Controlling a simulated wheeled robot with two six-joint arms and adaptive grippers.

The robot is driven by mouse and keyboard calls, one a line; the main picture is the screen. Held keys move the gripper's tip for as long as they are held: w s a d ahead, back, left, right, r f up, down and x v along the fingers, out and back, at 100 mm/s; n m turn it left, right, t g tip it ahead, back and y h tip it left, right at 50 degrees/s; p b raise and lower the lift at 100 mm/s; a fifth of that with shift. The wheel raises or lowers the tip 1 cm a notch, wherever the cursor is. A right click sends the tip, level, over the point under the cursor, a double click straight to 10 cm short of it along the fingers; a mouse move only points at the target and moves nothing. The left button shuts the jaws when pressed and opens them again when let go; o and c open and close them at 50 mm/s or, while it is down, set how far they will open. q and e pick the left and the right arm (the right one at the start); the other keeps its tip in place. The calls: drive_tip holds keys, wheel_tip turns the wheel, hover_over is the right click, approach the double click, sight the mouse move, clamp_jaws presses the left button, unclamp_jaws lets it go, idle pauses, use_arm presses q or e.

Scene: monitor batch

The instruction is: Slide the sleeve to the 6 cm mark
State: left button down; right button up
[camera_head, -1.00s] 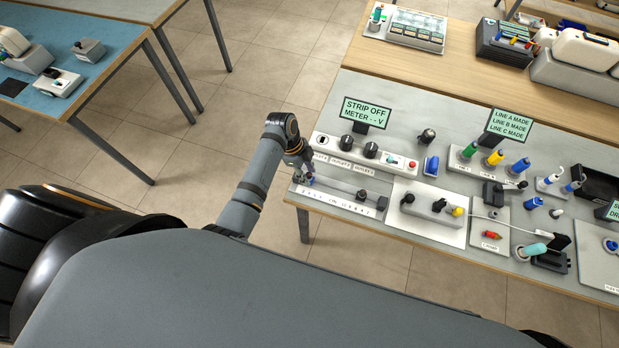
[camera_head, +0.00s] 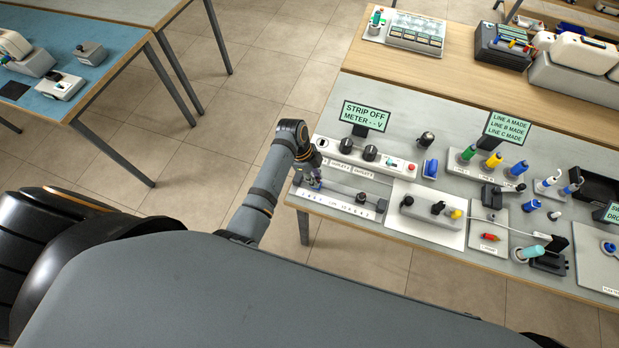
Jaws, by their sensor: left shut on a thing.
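A pale rail with a printed number scale (camera_head: 335,205) lies along the near left edge of the grey bench. The gripper hides most of the sleeve. A dark knob (camera_head: 361,198) and a dark end block (camera_head: 381,206) are on the rail to the right. The scale figures are too small to read, so I cannot tell which mark the sleeve is at. My right gripper is not in view.
A white outlet strip (camera_head: 345,160) with black knobs lies just behind the rail, close to the gripper. A sign reading "STRIP OFF METER - - V" (camera_head: 365,115) stands behind it. A white board (camera_head: 425,232) with fittings lies to the right.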

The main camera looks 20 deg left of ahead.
sight(321, 185)
use_arm(q)
drive_tip(key=shift+d, duration=1.2)
drive_tip(key=c, duration=1.1)
unclamp_jaws()
drive_tip(key=shift+r+p, duration=0.1)
drive_tip(key=shift+p, duration=0.3)
drive_tip(key=shift+r, duration=0.2)
drive_tip(key=shift+r+p, duration=2.25)
drive_tip(key=shift+p, duration=0.55)
